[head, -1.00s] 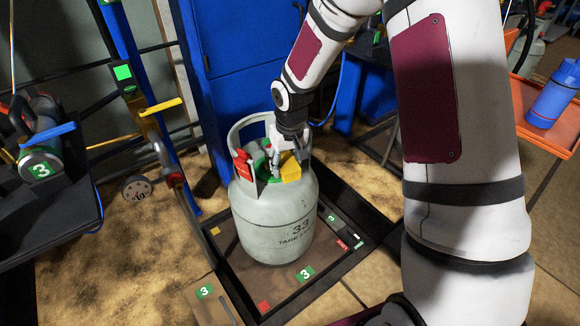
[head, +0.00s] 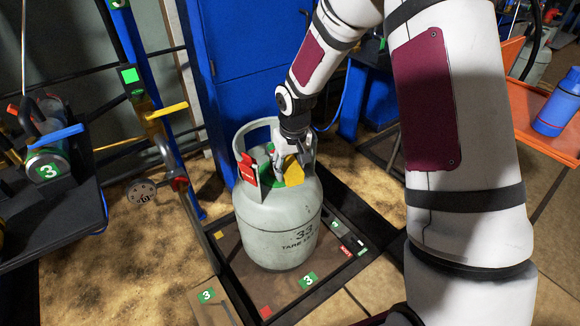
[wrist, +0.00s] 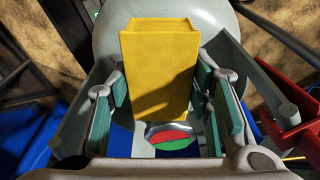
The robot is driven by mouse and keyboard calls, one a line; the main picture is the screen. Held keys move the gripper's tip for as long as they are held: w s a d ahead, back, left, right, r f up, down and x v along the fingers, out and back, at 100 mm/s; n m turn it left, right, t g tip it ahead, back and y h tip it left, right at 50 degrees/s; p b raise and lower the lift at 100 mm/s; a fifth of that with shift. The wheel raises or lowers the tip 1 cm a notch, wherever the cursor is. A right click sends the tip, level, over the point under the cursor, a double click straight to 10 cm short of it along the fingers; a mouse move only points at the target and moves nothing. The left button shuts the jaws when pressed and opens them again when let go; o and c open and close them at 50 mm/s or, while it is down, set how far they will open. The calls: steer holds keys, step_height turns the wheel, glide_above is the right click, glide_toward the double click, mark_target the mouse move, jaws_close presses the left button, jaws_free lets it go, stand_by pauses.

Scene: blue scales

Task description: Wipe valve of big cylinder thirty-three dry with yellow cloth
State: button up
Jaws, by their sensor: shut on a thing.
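The big grey cylinder (head: 280,237) marked 33 stands upright on a dark scale platform. My gripper (head: 283,162) is inside the collar at its top. It is shut on the yellow cloth (wrist: 158,70), a folded block between the teal finger pads in the wrist view. The cloth also shows in the head view (head: 293,172). The valve is mostly hidden by the cloth and fingers. A round red and green piece (wrist: 171,137) shows just below the cloth in the wrist view. I cannot tell whether the cloth touches the valve.
The grey collar (wrist: 290,48) surrounds my gripper closely. A red tag (head: 246,169) hangs on its left side in the head view. The scale platform (head: 235,262) has a dark raised frame. A blue cabinet is behind.

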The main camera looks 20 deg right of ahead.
steer(key=shift+w+a+r, duration=0.1)
steer(key=shift+w+r, duration=0.05)
steer(key=shift+w, duration=1.05)
steer(key=shift+s, duration=0.1)
steer(key=shift+s+r, duration=0.15)
steer(key=shift+s, duration=0.55)
steer(key=shift+w, duration=0.15)
steer(key=shift+w+r+p, duration=0.1)
steer(key=shift+w+p, duration=0.3)
steer(key=shift+w, duration=0.25)
